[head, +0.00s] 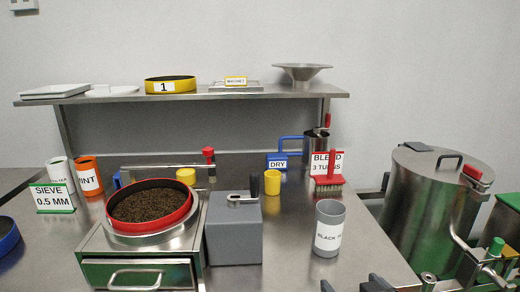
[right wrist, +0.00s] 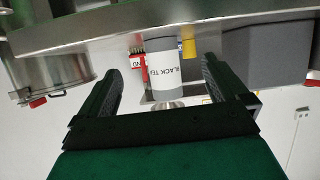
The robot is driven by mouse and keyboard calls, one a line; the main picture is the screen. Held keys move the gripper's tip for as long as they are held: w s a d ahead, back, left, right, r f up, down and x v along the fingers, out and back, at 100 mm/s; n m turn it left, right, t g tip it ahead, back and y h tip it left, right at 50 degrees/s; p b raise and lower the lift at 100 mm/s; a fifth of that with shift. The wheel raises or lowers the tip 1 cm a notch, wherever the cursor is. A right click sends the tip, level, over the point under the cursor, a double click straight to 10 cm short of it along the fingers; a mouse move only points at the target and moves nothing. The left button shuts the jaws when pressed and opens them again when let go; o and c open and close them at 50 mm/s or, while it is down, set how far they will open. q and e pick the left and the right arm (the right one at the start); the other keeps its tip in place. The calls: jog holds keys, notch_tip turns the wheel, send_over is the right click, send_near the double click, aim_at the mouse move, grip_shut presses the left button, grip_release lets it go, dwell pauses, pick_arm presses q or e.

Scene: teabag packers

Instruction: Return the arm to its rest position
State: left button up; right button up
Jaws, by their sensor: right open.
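My right gripper (head: 353,286) shows only by its dark fingertips at the bottom edge of the head view. In the right wrist view my right gripper (right wrist: 161,69) is open, with its two dark fingers wide apart and nothing gripped. A grey cup (head: 328,238) labelled as black tea stands upright on the steel table, a little beyond and left of the fingertips. The cup also shows in the right wrist view (right wrist: 163,70), in the gap between the fingers but farther off. My left gripper is in neither view.
A sieve with a red rim (head: 150,208) holds dark tea at the left. A grey block with a crank (head: 234,235) stands beside it. A large steel drum (head: 430,205) stands at the right. A raised shelf (head: 230,95) runs along the back.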

jog(key=s+f+n+g, duration=0.1)
jog(key=s+f+g, duration=0.35)
jog(key=s, duration=0.65)
jog(key=s+f+g, duration=0.4)
jog(key=s+g, duration=0.2)
jog(key=s, duration=0.6)
jog(key=w+a+f+t+y, duration=0.1)
jog(key=w+a+f+t, duration=0.1)
jog(key=w+f+t, duration=0.5)
jog(key=shift+w+f+n+t, duration=0.35)
jog(key=shift+w+f+n, duration=0.05)
jog(key=shift+f, duration=0.45)
